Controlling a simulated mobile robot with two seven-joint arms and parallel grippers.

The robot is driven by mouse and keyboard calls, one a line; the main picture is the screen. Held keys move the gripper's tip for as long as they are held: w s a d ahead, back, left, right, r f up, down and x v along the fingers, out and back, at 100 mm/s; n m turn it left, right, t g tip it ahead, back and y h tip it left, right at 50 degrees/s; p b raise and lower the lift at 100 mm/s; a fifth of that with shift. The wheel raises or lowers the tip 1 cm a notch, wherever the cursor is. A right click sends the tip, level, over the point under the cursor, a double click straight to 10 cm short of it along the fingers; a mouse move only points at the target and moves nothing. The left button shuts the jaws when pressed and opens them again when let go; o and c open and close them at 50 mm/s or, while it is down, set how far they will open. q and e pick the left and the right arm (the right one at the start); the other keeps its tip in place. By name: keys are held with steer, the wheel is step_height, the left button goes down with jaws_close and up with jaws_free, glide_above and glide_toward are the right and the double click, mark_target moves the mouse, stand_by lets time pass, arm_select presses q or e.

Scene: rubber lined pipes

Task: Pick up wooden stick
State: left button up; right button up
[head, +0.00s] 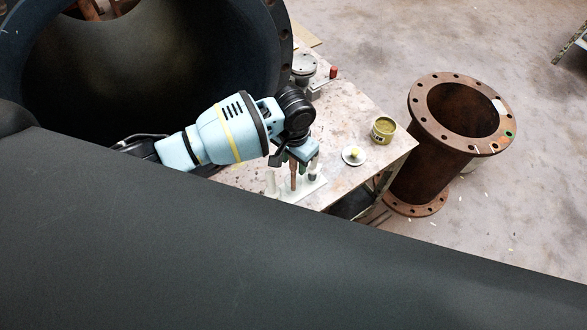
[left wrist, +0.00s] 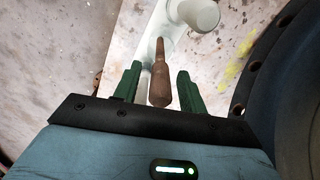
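The wooden stick (head: 294,177) is brown and stands upright in a white holder (head: 312,188) on the table. In the left wrist view the stick (left wrist: 160,82) lies between the green fingers of my left gripper (left wrist: 155,83), with a gap on each side. My left gripper (head: 300,158) is open and just above the stick's top in the head view, which partly hides it. My right gripper is in neither view.
White cylinders, one beside the stick (head: 271,183), share the holder. A large dark pipe (head: 270,255) fills the foreground.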

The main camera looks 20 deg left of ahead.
arm_select(q)
jaws_close()
steer(key=shift+r, duration=0.15)
